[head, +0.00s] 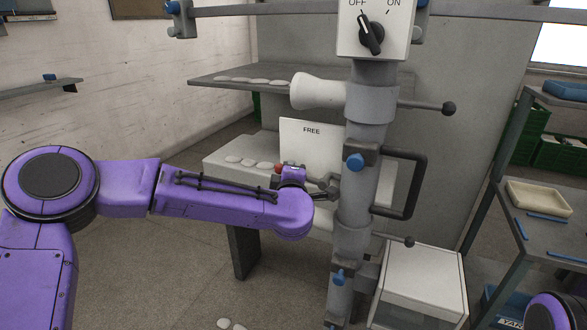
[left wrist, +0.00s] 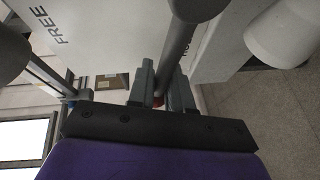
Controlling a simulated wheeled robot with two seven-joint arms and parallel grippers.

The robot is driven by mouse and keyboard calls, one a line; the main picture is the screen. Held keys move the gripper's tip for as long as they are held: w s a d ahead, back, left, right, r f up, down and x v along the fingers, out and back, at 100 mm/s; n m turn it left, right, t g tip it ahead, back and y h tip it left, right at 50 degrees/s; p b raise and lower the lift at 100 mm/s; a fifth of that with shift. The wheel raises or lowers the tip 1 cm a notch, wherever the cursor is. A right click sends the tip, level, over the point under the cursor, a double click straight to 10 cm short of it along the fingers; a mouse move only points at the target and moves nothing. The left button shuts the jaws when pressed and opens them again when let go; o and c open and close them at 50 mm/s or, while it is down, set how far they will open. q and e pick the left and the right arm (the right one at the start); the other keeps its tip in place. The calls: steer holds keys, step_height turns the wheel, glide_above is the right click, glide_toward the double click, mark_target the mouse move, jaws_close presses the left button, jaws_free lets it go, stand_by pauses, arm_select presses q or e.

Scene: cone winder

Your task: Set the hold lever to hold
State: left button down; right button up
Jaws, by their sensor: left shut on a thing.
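The hold lever (left wrist: 180,42) is a grey rod with a red end, seen in the left wrist view between my fingers. My left gripper (left wrist: 162,88) is shut on the rod near the red end; the fingers hide part of it. In the head view the left gripper (head: 326,190) is at the grey column (head: 362,190), in front of a white plate (head: 311,145) marked FREE. In the wrist view the lever lies away from FREE, across partly hidden lettering on the plate's other side. My right gripper is out of view.
A white cone (head: 318,92) and a black-knobbed rod (head: 428,106) stick out above. A black loop handle (head: 420,185) is right of the column. A white box (head: 425,285) stands below. A grey shelf (head: 225,75) is behind. Open floor lies at lower left.

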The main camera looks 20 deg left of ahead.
arm_select(q)
steer(key=shift+a+f+n+g, duration=0.1)
steer(key=shift+f+n+g, duration=0.3)
steer(key=shift+f+n, duration=0.3)
steer(key=shift+h, duration=0.3)
steer(key=c, duration=1.1)
jaws_free()
steer(key=shift+c, duration=0.2)
steer(key=shift+s, duration=0.15)
steer(key=b+v, duration=0.2)
steer(key=v, duration=0.8)
steer(key=shift+s+b, duration=0.25)
steer(key=shift+b, duration=0.1)
